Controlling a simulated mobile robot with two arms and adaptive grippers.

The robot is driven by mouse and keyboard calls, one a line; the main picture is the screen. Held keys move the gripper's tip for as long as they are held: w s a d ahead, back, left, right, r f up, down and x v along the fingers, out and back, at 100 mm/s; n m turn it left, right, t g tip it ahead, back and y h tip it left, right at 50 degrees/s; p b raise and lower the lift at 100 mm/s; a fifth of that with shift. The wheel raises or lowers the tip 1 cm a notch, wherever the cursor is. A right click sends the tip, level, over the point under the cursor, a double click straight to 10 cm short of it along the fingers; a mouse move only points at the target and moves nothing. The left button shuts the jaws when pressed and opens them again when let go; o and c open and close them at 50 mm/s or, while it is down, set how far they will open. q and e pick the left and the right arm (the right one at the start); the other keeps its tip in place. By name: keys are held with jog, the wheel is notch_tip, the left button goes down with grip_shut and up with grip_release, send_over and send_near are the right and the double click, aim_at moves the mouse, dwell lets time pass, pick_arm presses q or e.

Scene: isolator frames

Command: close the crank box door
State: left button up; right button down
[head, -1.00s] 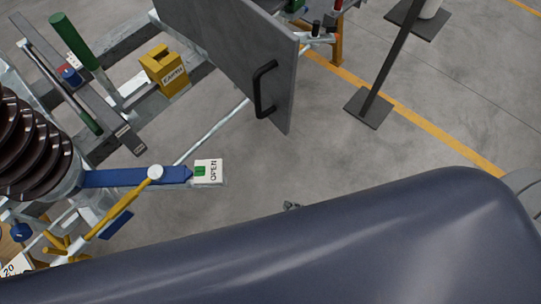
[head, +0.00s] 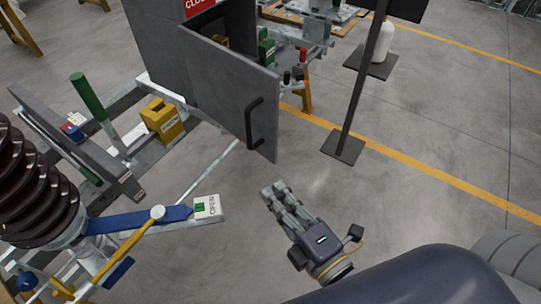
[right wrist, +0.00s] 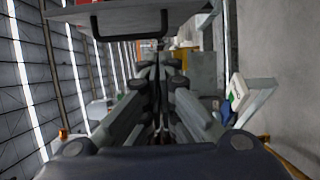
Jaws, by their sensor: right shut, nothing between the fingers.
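The crank box door (head: 222,84) is a grey panel that stands open, swung out from the dark grey crank box (head: 160,40). Its black bar handle (head: 254,122) is near the free edge. My right gripper (head: 272,188) is shut and empty, below and apart from the door's lower corner in the head view. In the right wrist view, the closed fingers (right wrist: 152,75) point toward the door panel (right wrist: 135,18) and its handle (right wrist: 130,38) at the top. My left gripper is not in view.
A grey stand (head: 343,147) is on the floor right of the door. A blue lever with an OPEN plate (head: 207,207), a yellow block (head: 162,120) and a brown ribbed insulator (head: 35,190) are at left. Bare floor surrounds my right gripper.

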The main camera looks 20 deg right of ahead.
aim_at(271, 159)
jog(key=w+p, duration=0.1)
jog(key=w, duration=0.2)
jog(key=w+d+p, duration=0.1)
jog(key=w+p, duration=0.1)
jog(key=w, duration=0.1)
jog(key=w+p, duration=0.1)
jog(key=w, duration=0.2)
jog(key=shift+d, duration=0.35)
